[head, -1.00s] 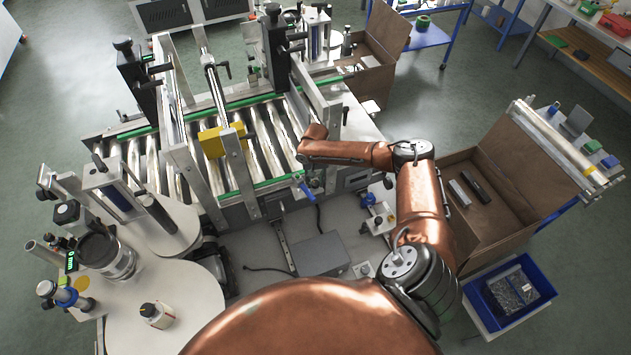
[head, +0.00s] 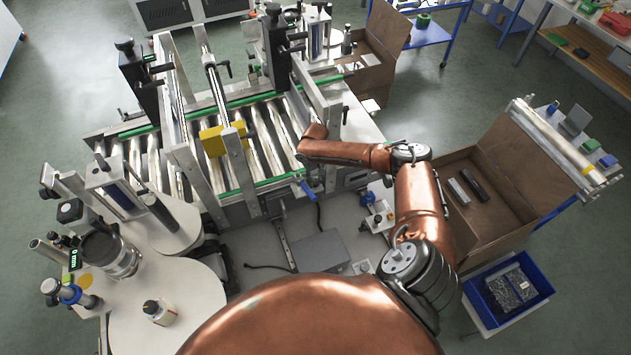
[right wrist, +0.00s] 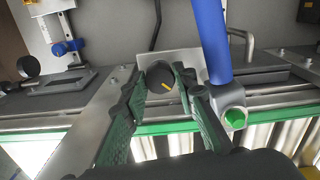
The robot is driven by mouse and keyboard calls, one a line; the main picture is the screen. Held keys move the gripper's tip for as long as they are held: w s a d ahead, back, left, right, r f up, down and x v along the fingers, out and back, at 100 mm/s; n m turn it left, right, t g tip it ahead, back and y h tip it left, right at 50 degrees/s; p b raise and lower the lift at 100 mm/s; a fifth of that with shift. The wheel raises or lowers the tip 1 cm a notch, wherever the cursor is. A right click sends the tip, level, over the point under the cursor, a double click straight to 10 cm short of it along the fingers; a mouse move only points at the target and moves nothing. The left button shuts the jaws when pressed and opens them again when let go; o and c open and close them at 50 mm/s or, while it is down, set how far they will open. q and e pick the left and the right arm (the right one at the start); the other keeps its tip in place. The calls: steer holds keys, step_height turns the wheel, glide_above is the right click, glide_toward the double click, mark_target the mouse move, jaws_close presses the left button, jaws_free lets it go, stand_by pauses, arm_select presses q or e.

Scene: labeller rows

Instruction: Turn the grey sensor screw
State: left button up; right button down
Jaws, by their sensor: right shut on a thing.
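The grey sensor screw shows in the right wrist view as a dark round knob (right wrist: 159,75) with a yellow mark on its face. My right gripper (right wrist: 166,82), with green finger pads, is shut on this knob, one finger on each side. A blue sensor tube (right wrist: 210,42) stands just right of the fingers, in a metal clamp (right wrist: 229,97) with a green end. In the head view my right gripper (head: 314,181) is at the front edge of the roller conveyor, small and mostly hidden under my copper arm. The knob cannot be made out there. My left gripper is not in view.
The roller conveyor (head: 262,150) with its green rails lies left of my right arm. A grey box (head: 320,252) sits on the machine bed below. An open cardboard box (head: 490,205) and a blue bin (head: 507,290) stand to the right.

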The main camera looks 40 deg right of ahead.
steer(key=shift+r+n+p, duration=0.1)
steer(key=shift+n+p, duration=0.2)
steer(key=shift+n, duration=1.9)
steer(key=shift+n, duration=0.3)
steer(key=c, duration=2)
jaws_free()
steer(key=shift+n, duration=0.3)
steer(key=shift+c, duration=0.2)
steer(key=o, duration=0.5)
steer(key=shift+o, duration=0.2)
